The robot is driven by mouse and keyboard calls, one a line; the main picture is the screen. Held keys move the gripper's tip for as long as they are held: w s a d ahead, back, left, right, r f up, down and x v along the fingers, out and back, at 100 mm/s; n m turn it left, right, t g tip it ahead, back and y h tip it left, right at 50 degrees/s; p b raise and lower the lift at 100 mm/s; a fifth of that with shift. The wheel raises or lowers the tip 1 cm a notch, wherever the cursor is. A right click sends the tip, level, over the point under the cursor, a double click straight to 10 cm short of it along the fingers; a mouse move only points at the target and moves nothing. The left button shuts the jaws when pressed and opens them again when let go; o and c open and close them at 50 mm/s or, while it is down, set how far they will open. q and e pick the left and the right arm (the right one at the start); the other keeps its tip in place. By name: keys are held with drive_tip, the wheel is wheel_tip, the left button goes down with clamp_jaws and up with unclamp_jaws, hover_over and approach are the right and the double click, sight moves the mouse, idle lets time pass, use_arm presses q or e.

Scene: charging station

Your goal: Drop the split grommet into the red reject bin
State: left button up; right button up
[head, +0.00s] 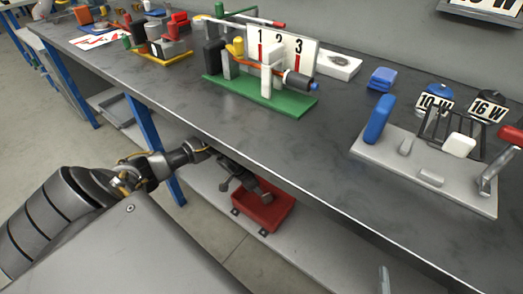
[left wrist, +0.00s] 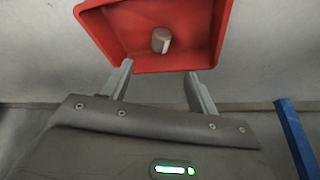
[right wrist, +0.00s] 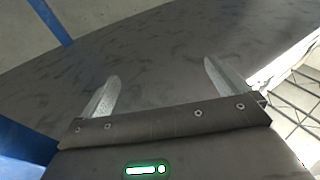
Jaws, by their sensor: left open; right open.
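The red reject bin (head: 281,212) sits on the pale lower shelf under the bench. In the left wrist view the bin (left wrist: 100,32) lies just beyond my fingers. A small pale grey cylindrical piece (left wrist: 161,40), which looks like the grommet, lies inside it; I cannot make out a split. My left gripper (head: 256,190) reaches under the bench edge over the bin. Its fingers (left wrist: 157,74) are open with nothing between them. My right gripper (right wrist: 163,76) is open and empty, facing a dark surface; one finger shows at the bottom of the head view.
The dark benchtop (head: 330,125) carries a green-based fixture (head: 262,95) with a numbered board, a grey plate (head: 390,165) with a blue handle, a blue block (head: 382,78) and a white box (head: 337,65). The bench's front edge overhangs the shelf (head: 330,262). Blue legs (head: 145,125) support it.

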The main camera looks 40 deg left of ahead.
use_arm(q)
drive_tip(key=shift+p+v, duration=1.25)
drive_tip(key=shift+v, duration=1.65)
use_arm(e)
drive_tip(key=d+f+m+g+h, duration=0.2)
drive_tip(key=d+f+g+h, duration=0.3)
drive_tip(key=f, duration=0.4)
drive_tip(key=shift+s+d+f, duration=0.2)
drive_tip(key=shift+s+d, duration=0.05)
drive_tip(key=shift+d, duration=0.1)
